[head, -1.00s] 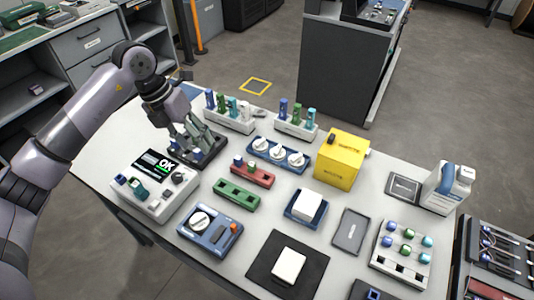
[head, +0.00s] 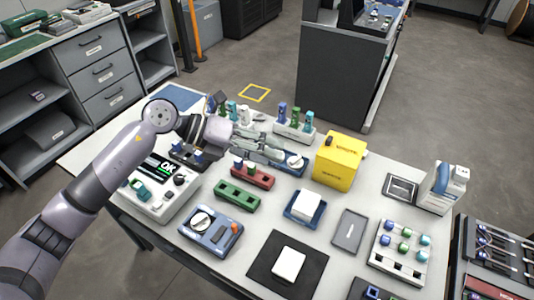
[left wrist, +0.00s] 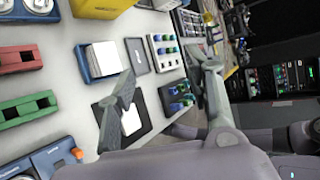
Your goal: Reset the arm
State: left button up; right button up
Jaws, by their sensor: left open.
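My left gripper (head: 272,150) reaches in from the left in the head view. It hangs above the far middle of the table, over the blue tray with white round pieces (head: 294,161), and partly hides it. In the left wrist view my left gripper (left wrist: 165,80) shows its two fingers spread wide with nothing between them. My right gripper is not in view.
Grey drawers (head: 95,60) stand at the back left.

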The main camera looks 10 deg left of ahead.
pick_arm(q)
jog(key=shift+s+d+r+h, duration=0.15)
jog(key=shift+d+r+h, duration=0.15)
jog(key=shift+d+h, duration=0.15)
